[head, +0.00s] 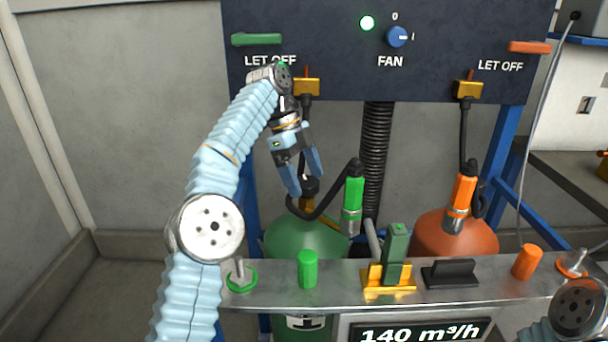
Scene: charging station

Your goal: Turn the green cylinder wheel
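My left gripper (306,184) points down at the wheel. Its two blue fingers are spread apart, with the tips at or just in front of the wheel; I cannot tell whether they touch it. My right gripper is out of view; only part of my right arm shows at the lower right.
A green torch-like nozzle (353,203) and its black hose stand close right of the wheel. An orange cylinder (440,235) is farther right. A dark panel (330,60) with a fan knob (398,37) hangs above. The counter (340,275) carries green and orange fittings.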

